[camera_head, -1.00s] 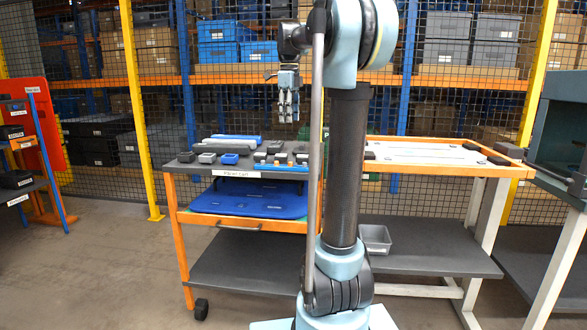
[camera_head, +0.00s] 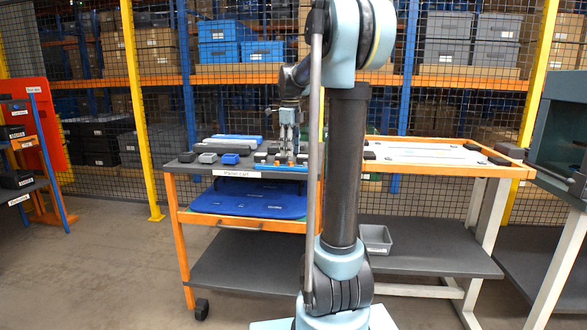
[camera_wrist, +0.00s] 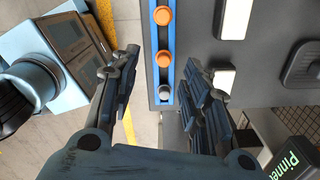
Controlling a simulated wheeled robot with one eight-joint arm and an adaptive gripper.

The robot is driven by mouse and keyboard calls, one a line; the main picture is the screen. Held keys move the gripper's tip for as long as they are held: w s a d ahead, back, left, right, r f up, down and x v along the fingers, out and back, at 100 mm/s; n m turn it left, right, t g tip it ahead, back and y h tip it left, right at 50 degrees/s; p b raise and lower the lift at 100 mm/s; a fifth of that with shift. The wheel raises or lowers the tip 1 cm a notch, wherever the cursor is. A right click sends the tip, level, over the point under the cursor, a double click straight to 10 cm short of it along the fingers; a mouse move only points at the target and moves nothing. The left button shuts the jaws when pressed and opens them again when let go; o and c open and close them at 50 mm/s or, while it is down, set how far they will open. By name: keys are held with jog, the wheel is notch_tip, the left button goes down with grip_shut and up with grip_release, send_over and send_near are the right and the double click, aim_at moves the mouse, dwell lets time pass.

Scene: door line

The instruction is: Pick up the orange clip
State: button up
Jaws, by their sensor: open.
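Two round orange clips show in the wrist view, an upper one (camera_wrist: 163,16) and a lower one (camera_wrist: 164,58). Both sit in a row on a narrow blue strip (camera_wrist: 154,38), with a grey round piece (camera_wrist: 164,93) at the strip's lower end. My gripper (camera_wrist: 161,68) is open, with one finger on each side of the lower part of the strip and nothing held. In the head view my gripper (camera_head: 289,152) points down over the front right of the cart top. The clips are too small there to tell apart.
The cart (camera_head: 240,174) has a dark top with several grey, white and blue blocks around the strip. A blue tray (camera_head: 250,199) lies on its shelf. A white-topped table (camera_head: 430,153) stands to the right. White blocks (camera_wrist: 236,19) lie close to the strip.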

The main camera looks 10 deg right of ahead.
aim_at(291, 166)
jog(key=shift+d+f, duration=0.2)
jog(key=shift+f, duration=2.1)
jog(key=shift+c, duration=0.6)
jog(key=c, duration=0.7)
